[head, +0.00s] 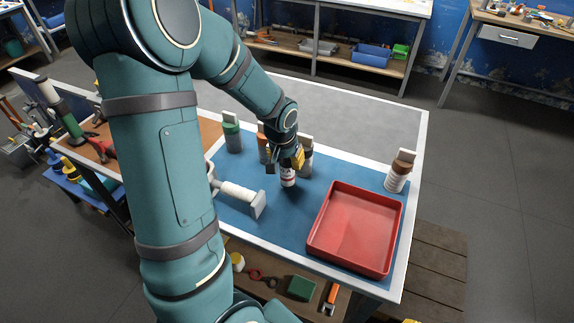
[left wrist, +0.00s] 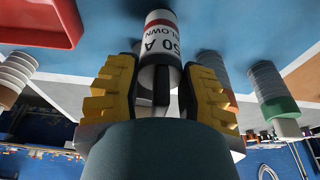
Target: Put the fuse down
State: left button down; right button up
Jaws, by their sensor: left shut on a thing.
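A white fuse (head: 288,178) with a dark end band is in my left gripper (head: 285,163), over the blue mat behind the red tray. In the left wrist view the fuse (left wrist: 161,32) shows a red band and black print reading "50 A BLOWN". The yellow-padded fingers of my left gripper (left wrist: 160,85) are shut on it from both sides. The fuse looks about upright, its lower end at or close to the mat; I cannot tell whether it touches. My right gripper is not in view.
A red tray (head: 355,230) stands at the mat's front right. Other fuses stand nearby: green-topped (head: 232,135), orange (head: 263,143), brown (head: 307,158) close beside my gripper, and a brown-topped one (head: 398,175) at right. A white handled tool (head: 243,197) lies left of the fuse.

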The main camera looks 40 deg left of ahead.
pick_arm(q)
notch_tip(320, 180, down, 2)
jog(key=shift+f, duration=0.1)
jog(key=c, duration=0.9)
grip_release()
jog(key=o, duration=0.3)
